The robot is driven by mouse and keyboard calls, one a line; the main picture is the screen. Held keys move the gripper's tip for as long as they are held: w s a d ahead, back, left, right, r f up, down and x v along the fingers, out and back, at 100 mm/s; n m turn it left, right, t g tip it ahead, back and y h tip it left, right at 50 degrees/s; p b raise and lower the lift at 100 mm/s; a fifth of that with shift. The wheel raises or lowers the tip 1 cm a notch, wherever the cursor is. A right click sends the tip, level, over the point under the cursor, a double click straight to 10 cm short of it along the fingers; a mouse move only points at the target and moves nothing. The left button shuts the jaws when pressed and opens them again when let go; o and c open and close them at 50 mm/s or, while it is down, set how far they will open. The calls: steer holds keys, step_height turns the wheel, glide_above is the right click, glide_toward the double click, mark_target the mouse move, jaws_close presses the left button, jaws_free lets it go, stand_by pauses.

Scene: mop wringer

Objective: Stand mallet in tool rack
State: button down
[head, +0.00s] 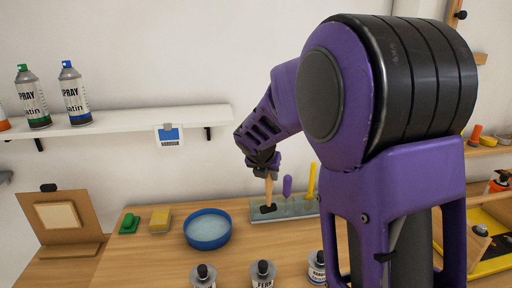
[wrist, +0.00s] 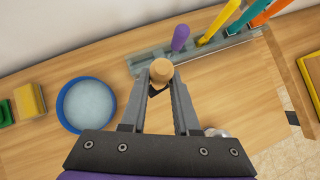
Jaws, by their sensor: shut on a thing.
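The mallet (head: 269,188) has a light wooden handle and a black head. It hangs upright, head down, with the handle end up between my fingers. My gripper (head: 265,170) is shut on the handle; in the wrist view my gripper (wrist: 161,78) frames the round handle end. The grey tool rack (head: 298,209) lies along the back of the bench, and also shows in the wrist view (wrist: 144,62). The black head overlaps the rack's left part in the head view. I cannot tell whether it touches the rack. My fingers partly hide the head in the wrist view.
A purple-handled tool (head: 287,187) and a yellow one (head: 311,182) stand in the rack; teal and orange ones (wrist: 272,11) stand farther right. A blue bowl (head: 207,230) and sponges (head: 160,219) lie left. Cans (head: 263,273) stand in front. A shelf (head: 120,122) hangs above.

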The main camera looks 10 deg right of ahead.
steer(key=w+r+m+h, duration=0.1)
steer(key=w+r+m, duration=0.1)
steer(key=w+r, duration=0.45)
step_height(320, 180, down, 7)
steer(key=w+b, duration=0.1)
steer(key=shift+w+a+g, duration=0.3)
steer(key=shift+w+a, duration=0.05)
steer(key=shift+a, duration=0.05)
steer(key=shift+r, duration=0.15)
stand_by(0.4)
steer(key=shift+s+f+p, duration=0.1)
steer(key=shift+f+p, duration=0.1)
steer(key=shift+p, duration=0.15)
steer(key=shift+f, duration=0.2)
stand_by(0.6)
steer(key=shift+f+b, duration=0.8)
steer(key=shift+f, duration=0.6)
